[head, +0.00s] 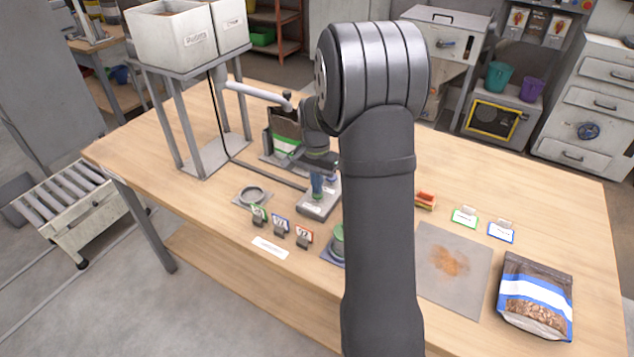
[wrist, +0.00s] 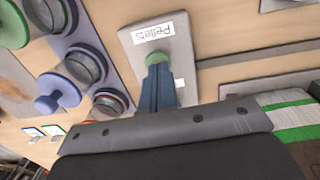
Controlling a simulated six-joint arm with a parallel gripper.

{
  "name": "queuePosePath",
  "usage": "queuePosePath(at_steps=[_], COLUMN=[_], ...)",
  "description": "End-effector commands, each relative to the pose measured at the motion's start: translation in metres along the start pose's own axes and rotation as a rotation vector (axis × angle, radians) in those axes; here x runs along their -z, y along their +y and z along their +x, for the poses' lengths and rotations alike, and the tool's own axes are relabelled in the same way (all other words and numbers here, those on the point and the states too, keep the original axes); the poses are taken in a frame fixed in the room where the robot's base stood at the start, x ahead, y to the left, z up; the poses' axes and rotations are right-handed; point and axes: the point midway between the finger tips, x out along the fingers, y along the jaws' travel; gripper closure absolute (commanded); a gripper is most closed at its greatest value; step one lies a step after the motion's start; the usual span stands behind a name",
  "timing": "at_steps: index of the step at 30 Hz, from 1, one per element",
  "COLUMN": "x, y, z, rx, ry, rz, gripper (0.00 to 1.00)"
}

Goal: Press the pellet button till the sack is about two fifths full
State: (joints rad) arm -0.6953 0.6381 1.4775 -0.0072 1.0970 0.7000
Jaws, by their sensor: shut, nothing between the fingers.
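The grey button box (head: 313,206) lies on the table, and its "Pellets" label shows in the wrist view (wrist: 153,33). A green button (wrist: 156,58) on the box is at the tips of my gripper (wrist: 155,66). The blue fingers are shut and empty, pointing down over the box, and they also show in the head view (head: 317,186). I cannot tell whether the button is pressed in. The dark brown sack (head: 286,124) with a green and white band stands behind the box, under the spout. My arm partly hides it, and its fill level cannot be seen.
The white "Pellets" hopper (head: 180,45) stands on a metal frame at the back left, with a pipe (head: 255,92) toward the sack. Several small cards (head: 280,226) stand in front. A filled bag (head: 536,298) and a grey mat (head: 452,265) lie right.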

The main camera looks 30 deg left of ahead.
Motion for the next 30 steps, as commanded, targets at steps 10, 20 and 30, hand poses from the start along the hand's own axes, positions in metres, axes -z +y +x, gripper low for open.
queuePosePath(at_steps=[10, 20, 30], x=[0.000, -0.001, -0.001], y=[0.000, 0.000, 0.001], z=[0.019, 0.020, 0.021], rx=[-0.003, -0.005, -0.007], ry=[-0.003, -0.006, -0.009], rz=[0.000, 0.000, 0.000], gripper=[1.00, 1.00, 1.00])
